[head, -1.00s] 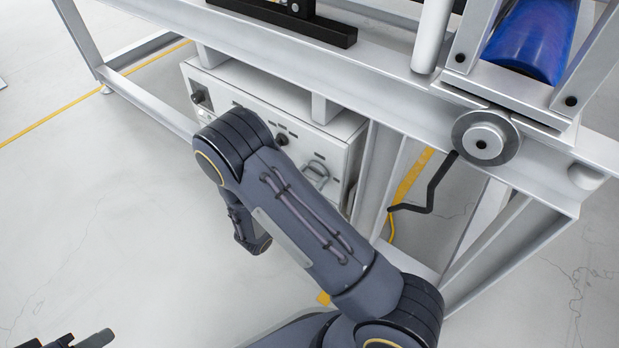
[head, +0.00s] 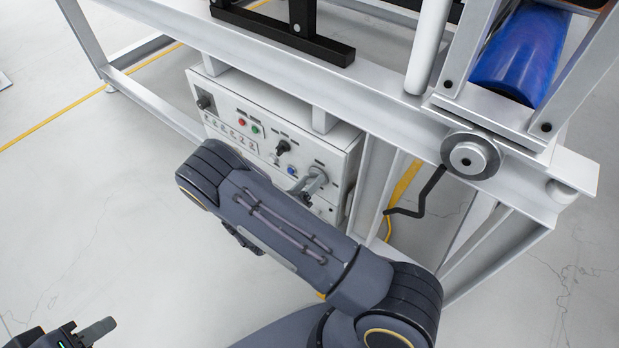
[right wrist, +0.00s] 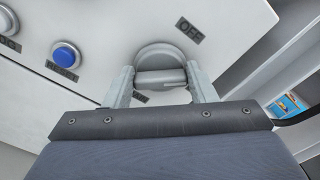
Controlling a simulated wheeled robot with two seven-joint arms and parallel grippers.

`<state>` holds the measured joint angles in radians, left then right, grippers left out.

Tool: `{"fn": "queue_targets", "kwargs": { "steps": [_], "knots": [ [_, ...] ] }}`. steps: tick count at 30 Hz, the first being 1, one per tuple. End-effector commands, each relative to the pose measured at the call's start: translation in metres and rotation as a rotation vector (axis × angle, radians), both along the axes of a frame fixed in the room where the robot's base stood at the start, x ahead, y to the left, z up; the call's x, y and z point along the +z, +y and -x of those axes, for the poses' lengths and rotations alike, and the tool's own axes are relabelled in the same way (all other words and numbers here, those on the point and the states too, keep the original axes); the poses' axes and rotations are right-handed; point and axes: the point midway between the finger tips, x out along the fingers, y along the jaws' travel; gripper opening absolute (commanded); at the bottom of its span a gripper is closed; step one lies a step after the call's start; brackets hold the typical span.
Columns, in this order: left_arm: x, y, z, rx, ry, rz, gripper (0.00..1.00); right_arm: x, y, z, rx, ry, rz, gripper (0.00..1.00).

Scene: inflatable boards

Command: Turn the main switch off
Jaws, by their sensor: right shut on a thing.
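The main switch (head: 317,177) is a grey round knob with a raised bar handle, at the right end of the white control box's front panel. In the right wrist view the switch (right wrist: 160,58) sits between the two fingers of my right gripper (right wrist: 161,84), which is shut on its handle bar. An OFF label (right wrist: 189,30) is up and right of the knob; another label (right wrist: 139,97) below it is partly hidden. In the head view my right forearm covers part of the panel. My left gripper (head: 75,335) is at the bottom left, partly cut off, away from the box.
The control box (head: 337,150) hangs under a grey metal frame (head: 375,95). Its panel also has a black knob (head: 284,146), red and green buttons, and a blue button (right wrist: 66,56). A black crank (head: 425,195) hangs right of it.

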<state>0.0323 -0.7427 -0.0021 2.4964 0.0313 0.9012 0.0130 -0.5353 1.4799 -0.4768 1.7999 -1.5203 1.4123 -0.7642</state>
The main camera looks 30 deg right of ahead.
Motion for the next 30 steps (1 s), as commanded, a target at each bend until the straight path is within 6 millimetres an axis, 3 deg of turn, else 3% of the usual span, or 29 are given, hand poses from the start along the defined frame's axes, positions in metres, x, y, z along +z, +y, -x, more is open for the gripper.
{"fn": "queue_targets", "kwargs": {
  "steps": [12,30],
  "knots": [
    [0.024,0.0,0.0,0.0,0.0,0.0,0.36,0.0,0.001,-0.001,0.001,0.366,0.15,0.28],
    [0.036,0.0,0.0,0.0,0.0,0.0,0.36,-0.004,0.001,-0.002,0.001,0.745,0.307,0.28]
  ]
}}
